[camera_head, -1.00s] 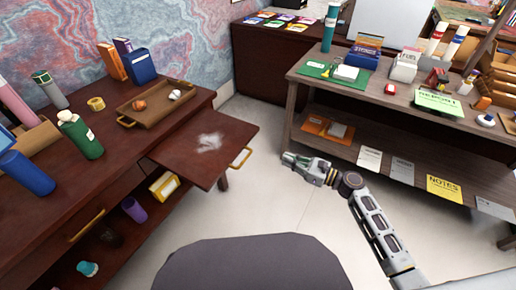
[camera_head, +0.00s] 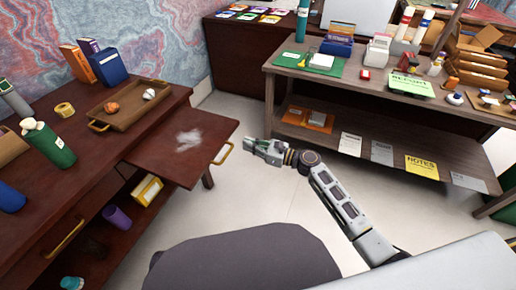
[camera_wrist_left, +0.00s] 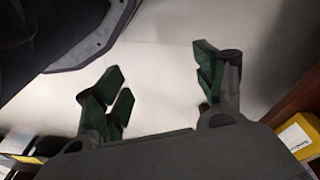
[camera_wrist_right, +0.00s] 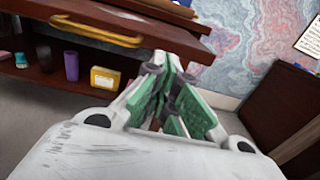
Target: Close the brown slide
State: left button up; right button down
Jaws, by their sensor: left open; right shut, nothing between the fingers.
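The brown slide (camera_head: 165,160) is a flat dark-brown board pulled out from the left desk, with a pale smudge on top. Its brass handle (camera_head: 222,153) is on the outer edge and also shows in the right wrist view (camera_wrist_right: 95,31). My right gripper (camera_head: 247,145) is shut and empty, just right of the handle with a small gap in the head view. In the right wrist view its fingertips (camera_wrist_right: 160,80) are together, right of the handle. My left gripper (camera_wrist_left: 155,88) is open and empty over pale floor; it is out of the head view.
The left desk (camera_head: 75,110) bears a wooden tray (camera_head: 125,112), a green bottle (camera_head: 48,145) and books. A yellow box (camera_head: 147,190) and a purple cup (camera_head: 116,217) sit on its lower shelf. A loaded two-level table (camera_head: 330,80) stands at the right. Floor between is clear.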

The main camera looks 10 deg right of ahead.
pick_arm(q)
jog(key=shift+d+r+b, duration=0.35)
jog(key=shift+r+b, duration=0.05)
jog(key=shift+r, duration=0.45)
pick_arm(e)
jog(key=shift+x, duration=2.65)
pick_arm(q)
jog(key=shift+a, duration=0.1)
